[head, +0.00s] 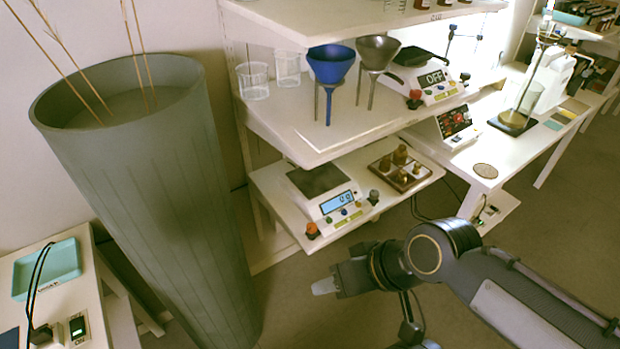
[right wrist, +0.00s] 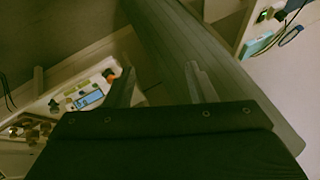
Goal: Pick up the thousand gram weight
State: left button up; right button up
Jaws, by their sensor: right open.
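Several brass weights (head: 400,155) of different sizes stand in a small wooden tray (head: 416,184) on the lower shelf, right of a scale. The markings are too small to read, so I cannot tell which is the thousand gram one. The tray and weights (right wrist: 28,130) also show at the left edge of the right wrist view, dim. My right gripper (head: 324,286) is in front of and below the lower shelf, apart from the weights. In the right wrist view its two fingers (right wrist: 162,84) are spread with nothing between them. My left gripper is not in view.
A digital scale (head: 337,200) sits beside the tray. A tall grey-green planter (head: 160,200) stands left of the shelves. Above, the middle shelf (head: 300,125) holds a blue funnel (head: 331,64), a grey funnel (head: 378,52) and another scale (head: 425,82). The floor (head: 560,240) at right is clear.

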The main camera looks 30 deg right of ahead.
aim_at(400, 154)
jog(key=z, duration=1.65)
jog(key=i+l+u, duration=0.1)
jog(key=i+l, duration=0.2)
jog(key=i+l+u, duration=0.1)
jog(key=i+l, duration=0.2)
jog(key=l, duration=0.15)
jog(key=i+l+u, duration=0.1)
jog(key=i+l, duration=0.2)
jog(key=l, duration=0.15)
jog(key=i+l+u, duration=0.1)
jog(key=i+l, duration=0.2)
jog(key=i+l+u, duration=0.1)
jog(key=i+l, duration=0.15)
jog(key=l, duration=0.35)
jog(key=i+l+u, duration=0.15)
jog(key=l, duration=0.3)
jog(key=i+l+u, duration=0.1)
jog(key=i+l, duration=0.2)
jog(key=l, duration=0.2)
jog(key=i+l+u, duration=0.1)
jog(key=l, duration=0.45)
jog(key=i, duration=0.1)
